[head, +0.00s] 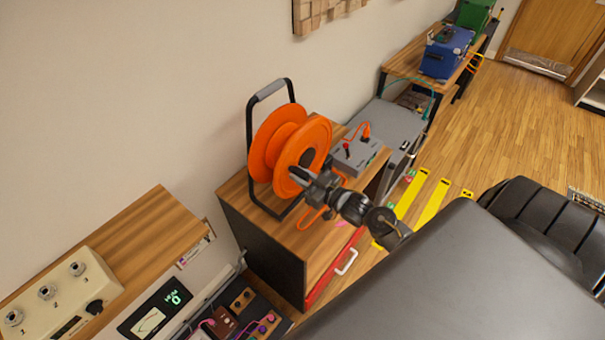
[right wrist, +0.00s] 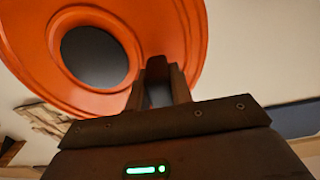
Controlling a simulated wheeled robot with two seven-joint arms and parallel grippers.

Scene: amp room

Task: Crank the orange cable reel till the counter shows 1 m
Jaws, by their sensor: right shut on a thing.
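The orange cable reel (head: 272,142) stands upright in a black frame with a grey top grip, on a wooden-topped cabinet. My right gripper (head: 297,178) is at the near face of the reel's front disc, low and towards its middle. It is shut on the reel's crank handle, which is mostly hidden by the fingers. In the right wrist view the fingers (right wrist: 160,82) overlap the lower right of the orange disc (right wrist: 175,25), beside its dark round centre. I cannot make out the reel's counter. My left gripper is not in view.
A grey box (head: 357,155) with a red knob and an orange plug sits right of the reel. An orange cable (head: 312,218) lies on the cabinet top (head: 325,245). A digital display (head: 160,308) and a beige switch box (head: 62,300) are at lower left.

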